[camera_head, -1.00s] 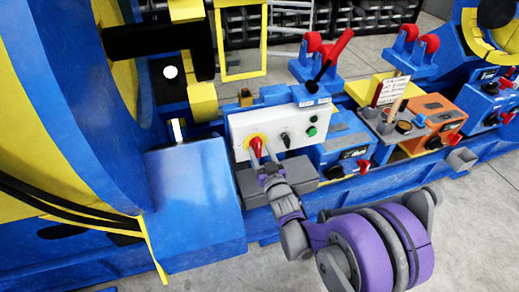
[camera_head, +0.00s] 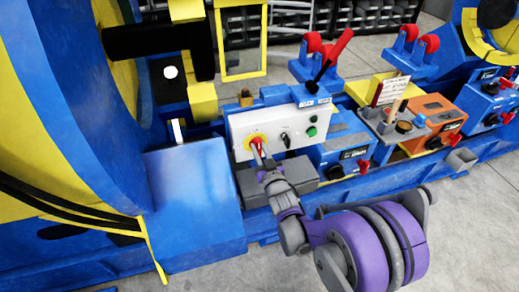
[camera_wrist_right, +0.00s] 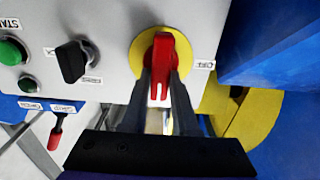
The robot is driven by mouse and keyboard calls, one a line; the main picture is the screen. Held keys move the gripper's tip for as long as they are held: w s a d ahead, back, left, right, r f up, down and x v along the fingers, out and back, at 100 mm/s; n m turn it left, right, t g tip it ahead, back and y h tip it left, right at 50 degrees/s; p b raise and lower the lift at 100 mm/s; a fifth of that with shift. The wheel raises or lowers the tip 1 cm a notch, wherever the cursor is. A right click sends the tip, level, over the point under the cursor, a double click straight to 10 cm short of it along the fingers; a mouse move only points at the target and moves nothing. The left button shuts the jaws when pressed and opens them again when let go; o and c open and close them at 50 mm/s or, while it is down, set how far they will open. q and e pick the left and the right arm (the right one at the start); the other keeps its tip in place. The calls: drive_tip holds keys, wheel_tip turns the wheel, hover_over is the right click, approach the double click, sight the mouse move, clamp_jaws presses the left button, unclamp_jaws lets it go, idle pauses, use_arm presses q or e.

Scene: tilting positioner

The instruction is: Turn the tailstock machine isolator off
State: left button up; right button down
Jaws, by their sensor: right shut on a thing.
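The isolator is a red handle (camera_wrist_right: 158,62) on a yellow round plate (camera_wrist_right: 191,43), mounted on a light grey control panel (camera_head: 305,112). In the head view the yellow plate (camera_head: 248,141) sits at the panel's left part. My right gripper (camera_wrist_right: 159,88) is shut on the red handle, with one dark finger on each side of it. In the right wrist view the handle stands upright, and an upside-down label that seems to read OFF (camera_wrist_right: 205,64) is beside the plate. In the head view my right gripper (camera_head: 259,151) covers much of the handle. My left gripper is not in view.
The panel also carries a black selector knob (camera_wrist_right: 72,61) and a green button (camera_wrist_right: 11,50). A grey box (camera_head: 308,171) lies below the panel. A large blue housing (camera_head: 195,195) stands close on the left. Open floor (camera_head: 470,235) shows at the right front.

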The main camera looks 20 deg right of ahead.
drive_tip(key=shift+n, duration=0.3)
drive_tip(key=n, duration=0.3)
drive_tip(key=shift+a+n, duration=0.25)
drive_tip(key=shift+n, duration=0.05)
drive_tip(key=shift+a+f+n+b, duration=0.1)
drive_tip(key=shift+f+n+b, duration=0.1)
drive_tip(key=shift+n, duration=2.05)
drive_tip(key=shift+a+f+n+b, duration=0.15)
drive_tip(key=shift+f+n+b, duration=0.1)
drive_tip(key=shift+n, duration=2.05)
drive_tip(key=shift+a+f+n+b, duration=0.1)
drive_tip(key=shift+f+n+b, duration=0.1)
drive_tip(key=shift+n, duration=2.05)
drive_tip(key=c, duration=0.7)
unclamp_jaws()
